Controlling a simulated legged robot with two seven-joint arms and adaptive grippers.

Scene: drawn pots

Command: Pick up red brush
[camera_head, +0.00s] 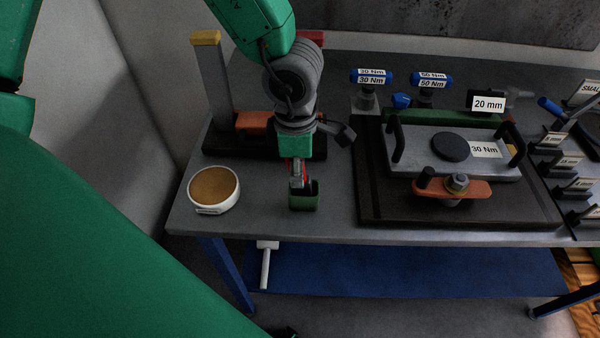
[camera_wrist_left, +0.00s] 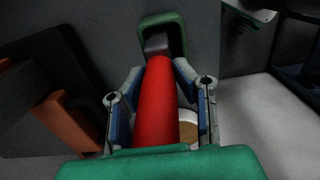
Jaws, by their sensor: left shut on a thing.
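The red brush shows in the left wrist view as a thick red handle (camera_wrist_left: 158,105) between the two fingers of my left gripper (camera_wrist_left: 160,95). Its far end meets a dark grey piece at a green holder (camera_wrist_left: 163,32). In the head view my left gripper (camera_head: 298,172) points down over the green holder (camera_head: 304,196) near the table's front edge. Only a little red of the brush shows there; the rest is hidden by the gripper. The left gripper is shut on the brush. I cannot tell whether the brush is clear of the holder. My right gripper is not in view.
A round white container with a brown top (camera_head: 213,188) stands left of the holder. A black base with an orange block (camera_head: 253,123) is behind it. A dark tray with a metal plate (camera_head: 437,150) lies to the right. Blue-handled tools (camera_head: 371,77) stand at the back.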

